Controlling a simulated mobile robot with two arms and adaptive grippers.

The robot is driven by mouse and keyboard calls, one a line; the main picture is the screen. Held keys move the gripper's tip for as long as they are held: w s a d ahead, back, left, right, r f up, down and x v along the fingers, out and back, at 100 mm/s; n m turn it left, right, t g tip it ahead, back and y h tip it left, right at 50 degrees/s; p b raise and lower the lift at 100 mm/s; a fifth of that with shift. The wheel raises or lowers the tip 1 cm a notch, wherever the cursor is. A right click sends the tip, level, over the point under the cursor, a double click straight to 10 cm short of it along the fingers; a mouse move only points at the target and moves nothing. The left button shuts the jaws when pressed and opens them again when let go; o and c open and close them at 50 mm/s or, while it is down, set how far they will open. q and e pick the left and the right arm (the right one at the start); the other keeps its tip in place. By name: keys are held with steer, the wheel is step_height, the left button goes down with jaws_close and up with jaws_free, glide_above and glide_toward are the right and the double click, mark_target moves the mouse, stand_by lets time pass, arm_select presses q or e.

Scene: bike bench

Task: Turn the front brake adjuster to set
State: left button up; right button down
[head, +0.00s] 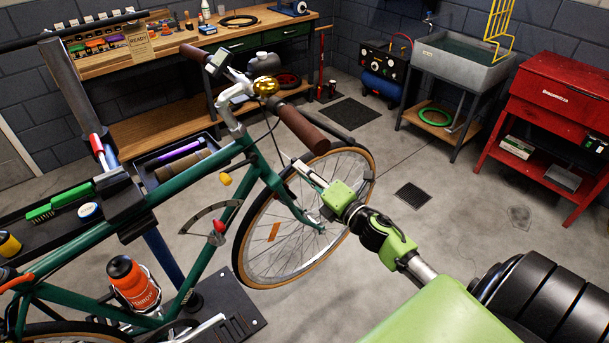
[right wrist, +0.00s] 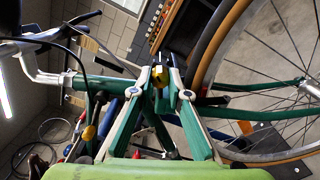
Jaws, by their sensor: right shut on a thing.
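The green bicycle (head: 105,231) is held in a work stand, with its front wheel (head: 275,236) to the right. My right gripper (head: 303,168) reaches in from the right to the fork area above the front wheel. In the right wrist view, its two fingers (right wrist: 167,76) close around a small yellow and black piece (right wrist: 156,76), which looks like the front brake adjuster. The fingers hide part of it, and its setting cannot be read. A curved scale (head: 208,212) with a red-tipped pointer (head: 219,227) shows beside the frame. My left gripper is not in view.
The handlebar's brown grip (head: 303,128) and a brass bell (head: 265,86) are just above my right gripper. A stand tray (head: 178,160) with tools is left of the head tube. A wooden workbench (head: 170,55), sink (head: 463,62) and red cabinet (head: 562,97) stand behind.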

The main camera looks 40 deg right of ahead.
steer(key=shift+f+n, duration=0.1)
steer(key=shift+n, duration=0.7)
steer(key=c, duration=1.9)
jaws_free()
steer(key=s, duration=0.8)
steer(key=s+d, duration=0.1)
steer(key=s, duration=0.3)
